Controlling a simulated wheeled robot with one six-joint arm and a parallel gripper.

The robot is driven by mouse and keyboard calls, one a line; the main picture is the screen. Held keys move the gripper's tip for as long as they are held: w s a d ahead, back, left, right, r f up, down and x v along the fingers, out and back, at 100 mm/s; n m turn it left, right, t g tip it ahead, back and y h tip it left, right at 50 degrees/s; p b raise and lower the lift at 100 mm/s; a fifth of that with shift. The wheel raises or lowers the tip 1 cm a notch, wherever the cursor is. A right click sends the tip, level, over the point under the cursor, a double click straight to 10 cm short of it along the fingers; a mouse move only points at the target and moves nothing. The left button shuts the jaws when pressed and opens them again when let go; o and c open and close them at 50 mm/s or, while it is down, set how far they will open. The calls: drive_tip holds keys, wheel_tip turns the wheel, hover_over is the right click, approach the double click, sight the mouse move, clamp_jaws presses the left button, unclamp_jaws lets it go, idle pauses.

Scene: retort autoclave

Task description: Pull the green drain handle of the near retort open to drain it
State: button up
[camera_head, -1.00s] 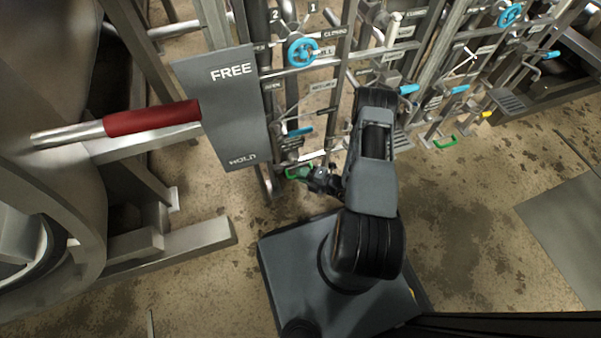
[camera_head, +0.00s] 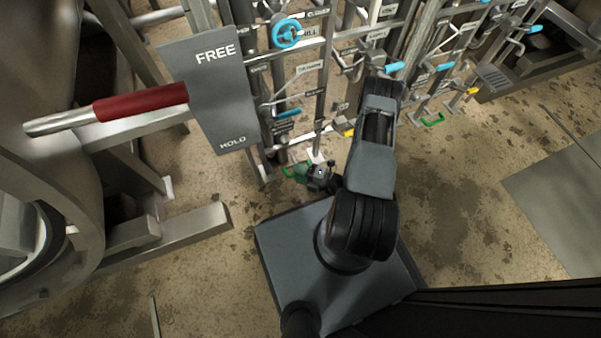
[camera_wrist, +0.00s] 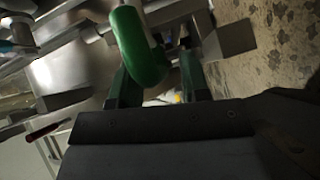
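The green drain handle (camera_wrist: 138,45) fills the upper middle of the wrist view as a thick hooked bar. It overlaps the left finger and curves down into the space between the fingers. My gripper (camera_wrist: 158,82) has its two dark green fingers apart. A gap shows between the handle and the right finger. In the head view the handle (camera_head: 291,170) sits low at the foot of the near pipe rack, with my gripper (camera_head: 308,175) right at it from the right. The exact contact is too small to see there.
A grey FREE/HOLD plate (camera_head: 215,90) and a red-sleeved lever (camera_head: 140,104) stand at the left. A blue handwheel (camera_head: 287,33) and several blue handles are on the pipe rack. Another green handle (camera_head: 433,120) is farther right. Bare floor (camera_head: 450,220) lies to the right.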

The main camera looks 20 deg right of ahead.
drive_tip(key=shift+r, duration=0.1)
drive_tip(key=shift+r+p, duration=0.35)
drive_tip(key=shift+p, duration=0.05)
wheel_tip(320, 180, up, 3)
drive_tip(key=shift+f+p, duration=0.1)
drive_tip(key=shift+p, duration=1.15)
drive_tip(key=o, duration=0.7)
drive_tip(key=s+r+p, duration=0.2)
drive_tip(key=r+p, duration=0.1)
drive_tip(key=shift+s+r, duration=0.15)
drive_tip(key=shift+r, duration=0.05)
drive_tip(key=s+r+p, duration=0.2)
drive_tip(key=s+r, duration=0.1)
drive_tip(key=shift+r+p, duration=0.25)
drive_tip(key=shift+p, duration=0.15)
drive_tip(key=c, duration=0.7)
drive_tip(key=s+r+p, duration=0.1)
drive_tip(key=s+r, duration=0.1)
drive_tip(key=s, duration=0.6)
drive_tip(key=shift+s+r+p, duration=0.2)
drive_tip(key=shift+s+p, duration=0.15)
drive_tip(key=shift+p, duration=0.05)
